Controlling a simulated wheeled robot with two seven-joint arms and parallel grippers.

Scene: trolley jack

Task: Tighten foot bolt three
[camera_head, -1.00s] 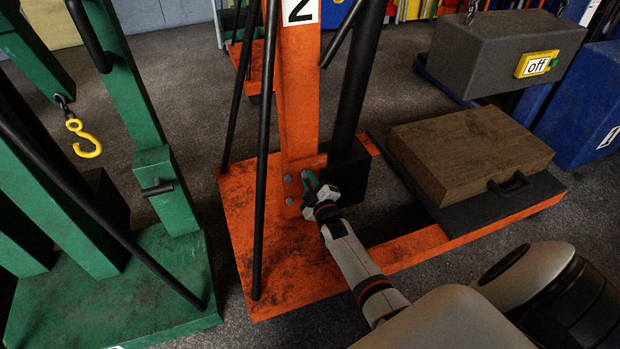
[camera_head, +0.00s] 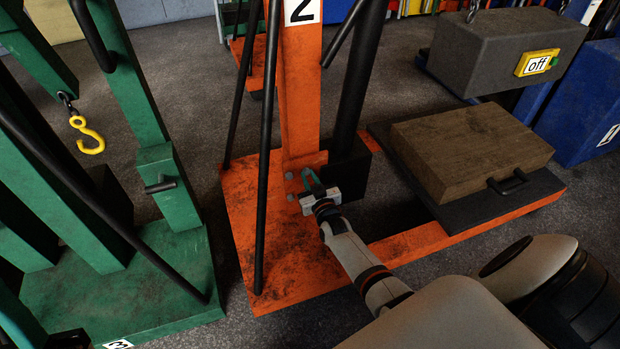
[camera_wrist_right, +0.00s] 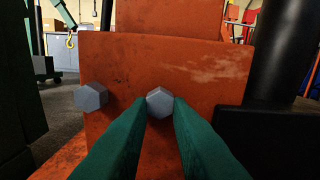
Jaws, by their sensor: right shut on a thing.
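The orange jack marked 2 (camera_head: 302,80) stands upright in the middle of the head view. Grey hex bolts sit on the plate at the foot of its post. My right gripper (camera_head: 309,181) reaches this plate from the lower right. In the right wrist view its green fingers (camera_wrist_right: 160,112) are shut on one grey hex bolt (camera_wrist_right: 160,102), at the middle of the plate. A second bolt (camera_wrist_right: 91,97) sits free to the left of it. Other bolts are hard to make out behind the gripper. My left gripper does not show.
A green jack (camera_head: 165,185) with a yellow hook (camera_head: 88,137) stands at the left. A wooden block (camera_head: 470,145) lies on a dark plate at the right, below a hanging grey block (camera_head: 500,55) with an "off" sign. Black rods stand close to the orange post.

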